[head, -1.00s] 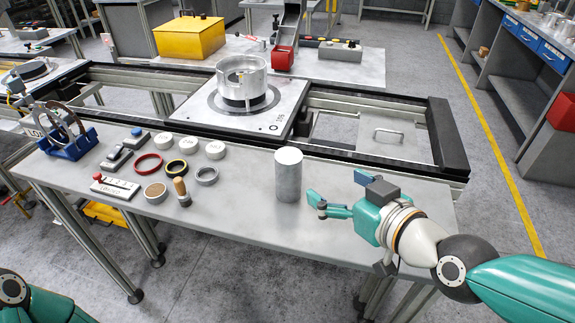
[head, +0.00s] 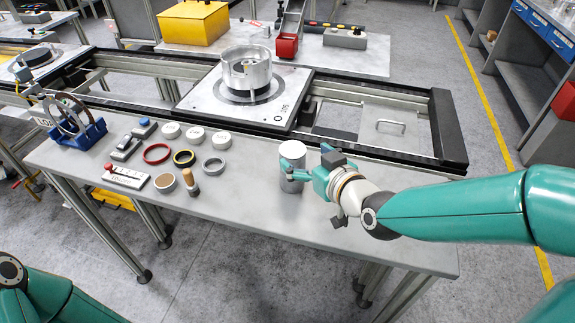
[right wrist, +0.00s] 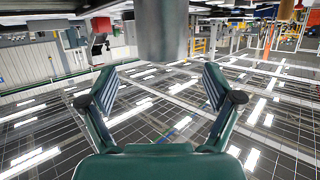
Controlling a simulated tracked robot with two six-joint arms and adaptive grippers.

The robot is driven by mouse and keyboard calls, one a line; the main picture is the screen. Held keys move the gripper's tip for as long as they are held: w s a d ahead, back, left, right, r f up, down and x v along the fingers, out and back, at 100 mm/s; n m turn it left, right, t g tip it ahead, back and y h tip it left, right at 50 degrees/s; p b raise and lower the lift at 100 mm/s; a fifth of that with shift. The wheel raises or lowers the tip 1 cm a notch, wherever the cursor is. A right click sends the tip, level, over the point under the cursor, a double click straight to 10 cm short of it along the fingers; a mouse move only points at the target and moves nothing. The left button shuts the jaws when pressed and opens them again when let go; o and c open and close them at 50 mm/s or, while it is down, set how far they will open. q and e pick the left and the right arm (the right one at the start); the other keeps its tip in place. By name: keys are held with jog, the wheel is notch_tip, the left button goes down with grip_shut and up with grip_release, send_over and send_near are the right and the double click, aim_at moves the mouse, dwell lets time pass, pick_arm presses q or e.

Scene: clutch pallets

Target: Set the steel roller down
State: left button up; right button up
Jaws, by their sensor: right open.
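The steel roller (head: 292,152) is a plain grey cylinder with a pale top. It stands upright on the grey bench top (head: 245,207), near the rail frame. My right gripper (head: 291,172) is at the roller's right side, with a finger across its near face that hides part of its middle. In the right wrist view the two fingers (right wrist: 159,82) are spread apart. The roller (right wrist: 161,32) hangs into that view from the top, centred between the finger directions; I cannot tell whether a finger touches it. My left gripper is not in view.
Left of the roller lie a grey ring (head: 214,165), a wooden-handled tool (head: 190,182), a red ring (head: 156,153) and several white discs. Behind is a rail frame with a square pallet (head: 292,108) carrying a metal housing (head: 247,72). The front of the bench is clear.

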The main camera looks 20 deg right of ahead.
aim_at(296, 153)
jog(key=shift+f+p+x, duration=0.1)
jog(key=shift+p+x, duration=0.35)
jog(key=shift+x, duration=1)
jog(key=shift+f+p+x, duration=0.15)
jog(key=shift+p+x, duration=0.25)
jog(key=shift+x, duration=1)
jog(key=shift+s+a, duration=0.1)
jog(key=shift+a, duration=0.05)
jog(key=shift+r, duration=0.1)
grip_shut()
